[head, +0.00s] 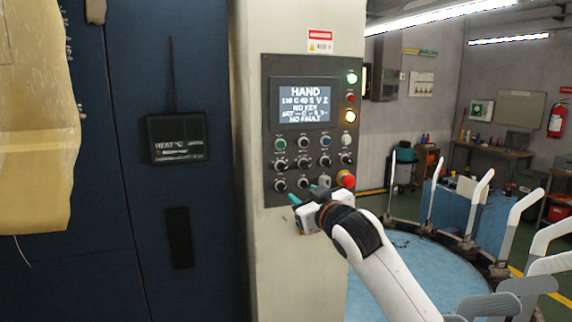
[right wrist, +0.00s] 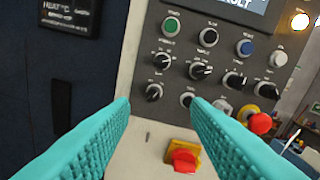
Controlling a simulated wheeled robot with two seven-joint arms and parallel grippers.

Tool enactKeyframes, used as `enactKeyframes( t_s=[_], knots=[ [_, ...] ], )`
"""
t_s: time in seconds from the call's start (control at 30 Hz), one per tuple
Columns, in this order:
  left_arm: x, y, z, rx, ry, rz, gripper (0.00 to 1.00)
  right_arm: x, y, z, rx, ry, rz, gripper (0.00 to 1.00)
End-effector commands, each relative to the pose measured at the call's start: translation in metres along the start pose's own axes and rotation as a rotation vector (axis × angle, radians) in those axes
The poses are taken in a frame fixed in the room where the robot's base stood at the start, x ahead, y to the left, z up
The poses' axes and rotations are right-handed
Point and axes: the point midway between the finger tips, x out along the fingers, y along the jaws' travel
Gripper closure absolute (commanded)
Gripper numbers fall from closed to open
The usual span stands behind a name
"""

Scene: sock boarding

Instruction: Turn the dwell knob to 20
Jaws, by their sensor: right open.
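The control panel (head: 290,205) stands on a pale column with rows of buttons and black knobs. Its labels are too small to read, so I cannot tell which knob is the dwell knob. In the right wrist view, the middle row has several black pointer knobs, among them one at left (right wrist: 162,60) and one beside it (right wrist: 199,70). A lower-left knob (right wrist: 153,92) shows between my fingertips, with another dark knob (right wrist: 187,100) partly behind the right finger. My right gripper (head: 308,194) is open and empty, in front of the panel's lower edge. My left gripper is out of view.
A red mushroom button (head: 347,179) sits right of the gripper. A red switch on yellow (right wrist: 183,158) lies below. A blue round table (head: 400,270) with white upright forms stands at right.

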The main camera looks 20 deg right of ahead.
Motion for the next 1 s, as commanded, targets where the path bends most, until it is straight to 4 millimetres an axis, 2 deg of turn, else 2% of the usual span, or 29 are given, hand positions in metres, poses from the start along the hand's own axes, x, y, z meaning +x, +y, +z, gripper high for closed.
enactKeyframes(
  t_s=[0.03,0.07,0.2,0.7,0.83,1.0],
  knots=[
    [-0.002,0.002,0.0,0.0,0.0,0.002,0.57,-0.006,-0.002,0.017,-0.007,-0.023,-0.001,0.57],
    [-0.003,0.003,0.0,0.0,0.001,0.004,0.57,-0.009,-0.002,0.023,-0.009,-0.031,-0.002,0.57],
    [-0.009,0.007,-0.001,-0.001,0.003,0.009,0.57,-0.004,-0.003,0.034,-0.012,-0.042,-0.001,0.57],
    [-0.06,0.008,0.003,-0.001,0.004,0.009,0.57,0.087,-0.003,0.038,-0.011,-0.041,-0.002,0.57],
    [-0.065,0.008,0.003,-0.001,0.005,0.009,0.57,0.1,-0.003,0.036,-0.011,-0.04,-0.002,0.57],
    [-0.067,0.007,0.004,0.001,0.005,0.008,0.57,0.107,-0.003,0.035,-0.012,-0.043,-0.002,0.57]
  ],
)
